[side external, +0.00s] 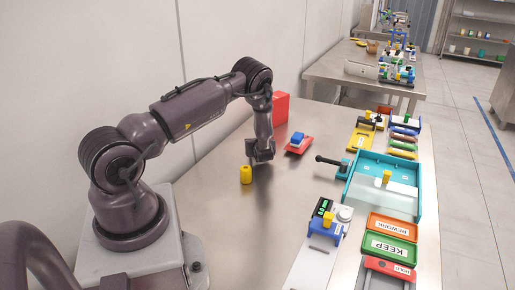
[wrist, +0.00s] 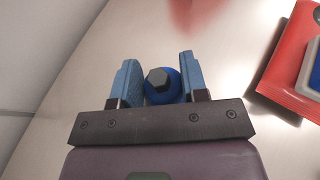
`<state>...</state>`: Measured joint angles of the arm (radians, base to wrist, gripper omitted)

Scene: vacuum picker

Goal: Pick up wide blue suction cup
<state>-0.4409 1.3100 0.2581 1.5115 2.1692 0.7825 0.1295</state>
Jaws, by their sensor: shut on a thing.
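The wide blue suction cup (wrist: 175,88), a round blue piece with a grey hexagonal top, sits between the two blue fingers of my gripper (wrist: 158,68) in the wrist view. My gripper is shut on it. In the side view my gripper (side external: 262,154) points down low over the metal table. The cup cannot be made out there, and its underside is hidden, so I cannot tell whether it touches the table.
A yellow cylinder (side external: 246,175) stands just left of my gripper. A teal tray (side external: 417,203) and labelled bins line the right side.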

